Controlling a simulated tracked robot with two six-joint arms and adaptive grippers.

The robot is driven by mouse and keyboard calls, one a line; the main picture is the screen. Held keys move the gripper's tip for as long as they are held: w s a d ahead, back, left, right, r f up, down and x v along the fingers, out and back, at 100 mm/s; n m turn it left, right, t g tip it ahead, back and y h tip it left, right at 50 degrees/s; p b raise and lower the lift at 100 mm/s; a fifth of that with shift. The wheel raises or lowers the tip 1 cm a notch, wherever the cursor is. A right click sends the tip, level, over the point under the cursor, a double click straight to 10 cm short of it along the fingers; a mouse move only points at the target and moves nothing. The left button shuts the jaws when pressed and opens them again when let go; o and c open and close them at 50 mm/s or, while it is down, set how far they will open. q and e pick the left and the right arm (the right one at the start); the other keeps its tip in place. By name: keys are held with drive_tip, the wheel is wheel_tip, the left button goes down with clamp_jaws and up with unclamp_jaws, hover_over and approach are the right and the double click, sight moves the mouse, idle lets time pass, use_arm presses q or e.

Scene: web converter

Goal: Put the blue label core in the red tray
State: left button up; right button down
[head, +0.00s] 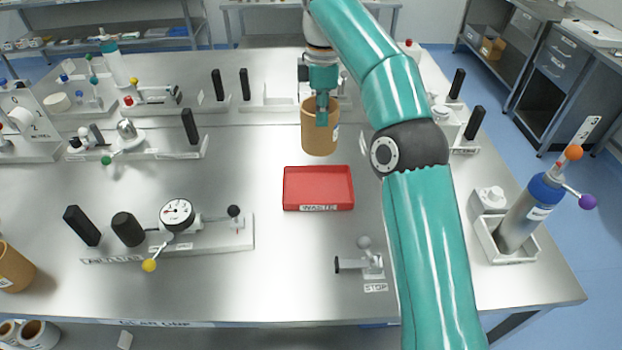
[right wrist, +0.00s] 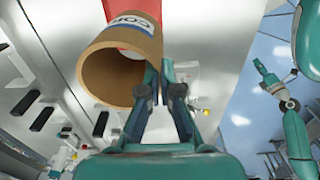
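The brown core with a white and blue label (head: 318,138) is upright beyond the red tray (head: 318,183) in the head view. My right gripper (head: 322,108) is at its upper rim. In the right wrist view, the core (right wrist: 98,70) shows its open end, and the fingers of my right gripper (right wrist: 158,75) are closed on its wall. Part of the red tray (right wrist: 128,12) shows behind the core. The tray is empty. A teal arm end, probably my left gripper (right wrist: 268,80), is small at the right of the right wrist view; its fingers are unclear.
Another brown core (head: 14,268) stands at the left edge. A gauge fixture (head: 177,215) is left of the tray, and a small stop fixture (head: 367,260) is right of its front. A blue-topped bottle (head: 530,210) stands at the right.

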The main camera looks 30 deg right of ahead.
drive_tip(key=shift+w+a+f, duration=0.15)
drive_tip(key=shift+a+f, duration=0.05)
drive_tip(key=shift+f, duration=0.2)
wheel_tip(320, 180, down, 19)
drive_tip(key=shift+d+b, duration=0.1)
drive_tip(key=shift+b, duration=0.2)
drive_tip(key=shift+f, duration=0.1)
drive_tip(key=c, duration=1.3)
unclamp_jaws()
